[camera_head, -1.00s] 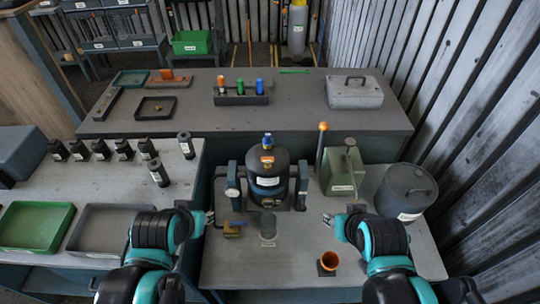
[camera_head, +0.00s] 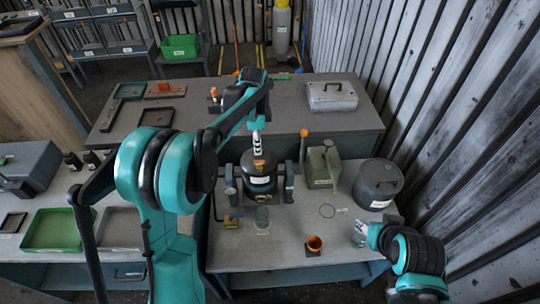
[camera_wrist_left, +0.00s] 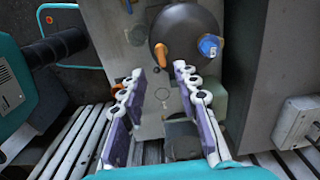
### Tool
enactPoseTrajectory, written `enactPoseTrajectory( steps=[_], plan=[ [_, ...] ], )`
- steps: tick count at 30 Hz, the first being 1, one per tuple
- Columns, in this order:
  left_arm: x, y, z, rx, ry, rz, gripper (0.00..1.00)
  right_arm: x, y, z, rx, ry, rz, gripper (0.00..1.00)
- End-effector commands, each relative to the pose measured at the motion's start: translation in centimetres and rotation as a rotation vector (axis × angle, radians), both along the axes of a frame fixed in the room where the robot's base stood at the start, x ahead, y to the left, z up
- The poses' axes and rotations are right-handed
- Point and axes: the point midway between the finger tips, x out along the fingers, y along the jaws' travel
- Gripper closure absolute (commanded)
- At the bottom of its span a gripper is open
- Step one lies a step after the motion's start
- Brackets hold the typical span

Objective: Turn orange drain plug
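A dark round housing (camera_head: 259,185) stands upright on the near table between two grey side posts. An orange plug-like piece (camera_head: 259,163) shows on its upper front. In the left wrist view an orange piece (camera_wrist_left: 161,54) and a blue cap (camera_wrist_left: 209,46) sit on the dark dome (camera_wrist_left: 185,28). My left gripper (camera_head: 256,147) is over the top of the housing, pointing down. In the left wrist view its fingers (camera_wrist_left: 157,71) are apart and empty, with the orange piece just beyond their tips. My right gripper (camera_head: 357,236) is low at the table's right side; its finger opening is unclear.
A brass-coloured fitting (camera_head: 231,221) lies left of the housing. A green can (camera_head: 322,168) and a grey drum (camera_head: 378,184) stand to its right. A thin ring (camera_head: 326,211) lies on the table.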

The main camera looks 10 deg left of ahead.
Motion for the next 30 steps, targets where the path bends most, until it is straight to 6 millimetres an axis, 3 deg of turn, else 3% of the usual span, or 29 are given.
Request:
enactPoseTrajectory(
  steps=[5, 18, 28, 29, 30],
  plan=[
    [0.4, 0.0, -1.3, 0.001, 0.012, -0.027, 0.69, 0.0, 0.0, 0.0, 0.0, 0.0, 0.0, 0.6],
    [0.4, 0.0, -7.6, 0.0, 0.01, -0.023, 0.69, 0.0, 0.0, -0.8, 0.0, 0.0, 0.0, 0.6],
    [0.4, 0.0, -8.1, 0.0, 0.01, -0.023, 0.69, 0.0, 0.0, -0.8, 0.0, 0.0, 0.0, 0.6],
    [0.4, 0.0, -8.1, 0.0, 0.009, -0.023, 0.72, 0.0, 0.0, -0.8, 0.0, 0.0, 0.0, 0.6],
    [0.4, 0.0, -8.1, 0.0, 0.009, -0.023, 0.82, 0.0, 0.0, -0.8, 0.0, 0.0, 0.0, 0.6]
  ],
)
